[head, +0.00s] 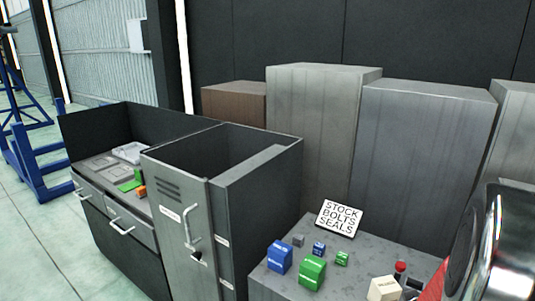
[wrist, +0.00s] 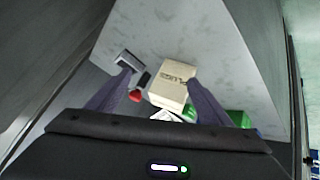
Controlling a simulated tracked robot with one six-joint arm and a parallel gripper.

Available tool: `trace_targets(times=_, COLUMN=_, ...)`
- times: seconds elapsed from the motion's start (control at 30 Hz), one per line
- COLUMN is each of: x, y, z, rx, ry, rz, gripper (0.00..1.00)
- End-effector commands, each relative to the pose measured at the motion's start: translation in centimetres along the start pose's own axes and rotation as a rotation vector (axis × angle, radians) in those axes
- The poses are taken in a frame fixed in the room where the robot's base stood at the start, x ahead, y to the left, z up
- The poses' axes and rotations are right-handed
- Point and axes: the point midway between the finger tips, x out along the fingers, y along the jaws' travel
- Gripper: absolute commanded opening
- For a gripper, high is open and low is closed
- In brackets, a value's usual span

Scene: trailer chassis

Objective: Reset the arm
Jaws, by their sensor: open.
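My gripper (wrist: 158,79) shows in the wrist view with its two dark fingers spread apart and nothing clasped between them. A beige box (wrist: 172,88) with lettering appears between and beyond the fingers, close to the right one; I cannot tell the height gap. The beige box also stands near the front of the grey bench (head: 345,278) in the head view (head: 383,289). A small red-topped item (wrist: 136,95) lies beside it, near the left finger. My arm fills the lower right of the head view; its gripper is hidden there.
Blue boxes (head: 279,257), green boxes (head: 312,272) and a "STOCK BOLTS SEALS" sign (head: 339,218) stand on the bench. A tall grey open-topped cabinet (head: 180,220) and a workbench with trays (head: 98,166) are left. Large grey blocks (head: 318,120) rise behind.

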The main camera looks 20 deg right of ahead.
Motion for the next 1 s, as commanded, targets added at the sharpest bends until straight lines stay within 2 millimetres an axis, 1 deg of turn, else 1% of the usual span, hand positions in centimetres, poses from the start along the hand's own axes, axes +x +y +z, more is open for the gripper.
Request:
trace_targets(times=0.03, x=-0.6, y=-0.6, z=-0.7, rx=-0.006, ry=-0.013, rz=0.002, gripper=0.73)
trace_targets(times=0.17, x=-2.4, y=-2.2, z=-2.1, rx=-0.007, ry=-0.053, rz=0.005, gripper=0.73)
trace_targets(times=0.27, x=-4.0, y=-3.7, z=-3.6, rx=-0.01, ry=-0.067, rz=0.001, gripper=0.73)
trace_targets(times=0.4, x=-6.7, y=-6.0, z=-5.7, rx=-0.014, ry=-0.075, rz=-0.014, gripper=0.73)
trace_targets(times=0.47, x=-8.0, y=-7.1, z=-6.5, rx=-0.015, ry=-0.076, rz=-0.023, gripper=0.73)
trace_targets(times=0.6, x=-11.1, y=-9.8, z=-8.0, rx=-0.014, ry=-0.082, rz=-0.054, gripper=0.73)
trace_targets(times=0.67, x=-12.5, y=-11.0, z=-8.4, rx=-0.014, ry=-0.085, rz=-0.071, gripper=0.73)
trace_targets(times=0.8, x=-15.9, y=-14.0, z=-9.2, rx=-0.015, ry=-0.09, rz=-0.12, gripper=0.73)
trace_targets(times=0.87, x=-17.4, y=-15.3, z=-9.2, rx=-0.017, ry=-0.094, rz=-0.145, gripper=0.73)
trace_targets(times=1.0, x=-21.2, y=-18.2, z=-9.1, rx=-0.024, ry=-0.104, rz=-0.21, gripper=0.73)
